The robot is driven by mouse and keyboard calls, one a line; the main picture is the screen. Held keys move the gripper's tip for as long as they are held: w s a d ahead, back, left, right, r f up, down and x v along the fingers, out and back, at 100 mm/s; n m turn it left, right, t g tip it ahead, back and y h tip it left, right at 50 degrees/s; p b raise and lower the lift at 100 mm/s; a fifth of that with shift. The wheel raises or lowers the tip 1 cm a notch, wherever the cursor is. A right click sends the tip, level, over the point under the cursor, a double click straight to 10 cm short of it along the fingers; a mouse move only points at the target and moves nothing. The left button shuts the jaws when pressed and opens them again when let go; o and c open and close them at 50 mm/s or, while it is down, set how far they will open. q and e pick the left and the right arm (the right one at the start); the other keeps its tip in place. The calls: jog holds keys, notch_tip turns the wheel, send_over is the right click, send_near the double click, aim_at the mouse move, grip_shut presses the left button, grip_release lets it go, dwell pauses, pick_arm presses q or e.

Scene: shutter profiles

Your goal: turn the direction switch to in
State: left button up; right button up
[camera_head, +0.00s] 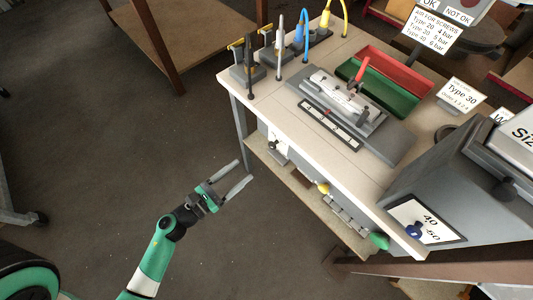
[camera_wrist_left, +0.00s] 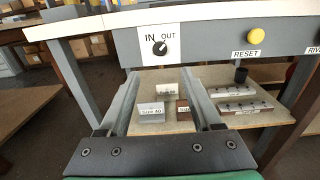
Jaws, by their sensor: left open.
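The direction switch (camera_wrist_left: 160,47) is a black round knob on a white plate marked IN and OUT, on the grey front panel below the table top. In the left wrist view its light pointer mark appears to lean toward the upper right, on the OUT side. In the head view the switch plate (camera_head: 277,145) shows small at the table's front side. My left gripper (camera_head: 246,173) is open and empty, in front of the table and apart from the switch. In the left wrist view its two fingers (camera_wrist_left: 165,98) point toward the panel, below the knob. My right gripper does not show.
A yellow reset button (camera_wrist_left: 256,36) sits on the panel right of the switch. A lower shelf (camera_wrist_left: 165,124) holds grey blocks and metal parts. The table top (camera_head: 262,105) carries screwdrivers and a fixture (camera_head: 345,110). The floor left of my gripper is clear.

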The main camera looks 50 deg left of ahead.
aim_at(271, 147)
pick_arm(q)
jog(key=w+b, duration=0.1)
jog(key=w, duration=1)
jog(key=shift+w+a, duration=0.15)
jog(key=shift+w, duration=0.15)
jog(key=shift+c, duration=0.3)
jog(key=shift+r, duration=0.1)
grip_shut()
